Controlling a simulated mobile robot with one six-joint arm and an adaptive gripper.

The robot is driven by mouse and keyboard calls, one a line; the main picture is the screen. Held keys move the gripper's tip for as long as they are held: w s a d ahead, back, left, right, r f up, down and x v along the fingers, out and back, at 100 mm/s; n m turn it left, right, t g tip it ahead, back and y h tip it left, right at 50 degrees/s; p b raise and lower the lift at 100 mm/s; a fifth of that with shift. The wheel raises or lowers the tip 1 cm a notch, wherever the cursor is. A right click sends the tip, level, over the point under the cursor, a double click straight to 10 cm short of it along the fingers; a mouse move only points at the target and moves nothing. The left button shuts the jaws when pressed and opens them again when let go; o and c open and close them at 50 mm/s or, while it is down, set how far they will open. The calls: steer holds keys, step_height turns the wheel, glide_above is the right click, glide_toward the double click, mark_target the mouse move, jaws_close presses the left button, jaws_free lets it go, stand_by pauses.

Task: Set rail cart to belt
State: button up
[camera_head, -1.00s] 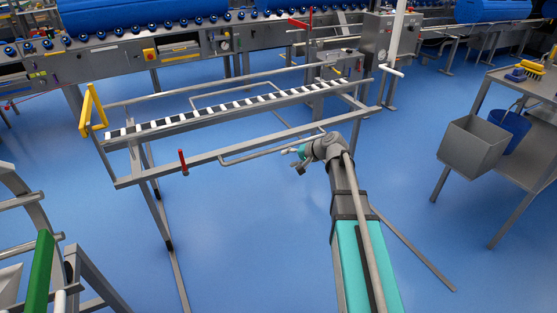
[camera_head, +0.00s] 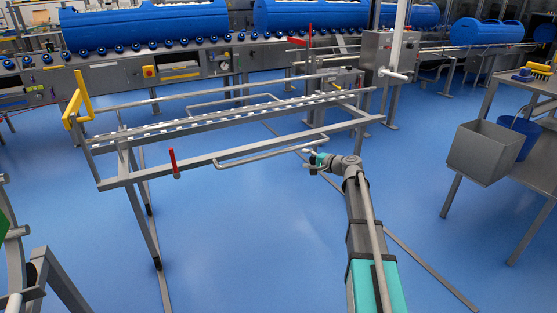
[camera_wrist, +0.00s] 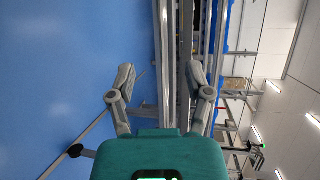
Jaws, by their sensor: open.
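The rail cart (camera_head: 240,147) is a grey metal frame on legs, with a strip of rollers along its top. It has a bent push bar (camera_head: 262,155) on its near side, a red lever (camera_head: 173,163) and a yellow bracket (camera_head: 77,100) at its left end. The belt (camera_head: 120,64) is the roller line behind the cart, and a floor gap shows between them. My gripper (camera_head: 313,163) is open close to the right end of the push bar. In the wrist view, its spread fingers (camera_wrist: 160,76) face the cart's rails; I cannot tell whether they touch anything.
Blue tubs (camera_head: 145,25) lie on the belt line. A grey bin (camera_head: 484,152) and a blue bucket (camera_head: 518,135) are by a metal table at the right. A metal frame (camera_head: 50,285) stands at the lower left. The blue floor before the cart is clear.

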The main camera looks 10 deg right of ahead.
mark_target(281, 153)
steer(key=shift+w, duration=0.15)
stand_by(0.3)
steer(key=b+x, duration=0.2)
steer(key=x, duration=1.1)
steer(key=shift+w+a, duration=0.2)
steer(key=shift+a, duration=0.05)
jaws_close()
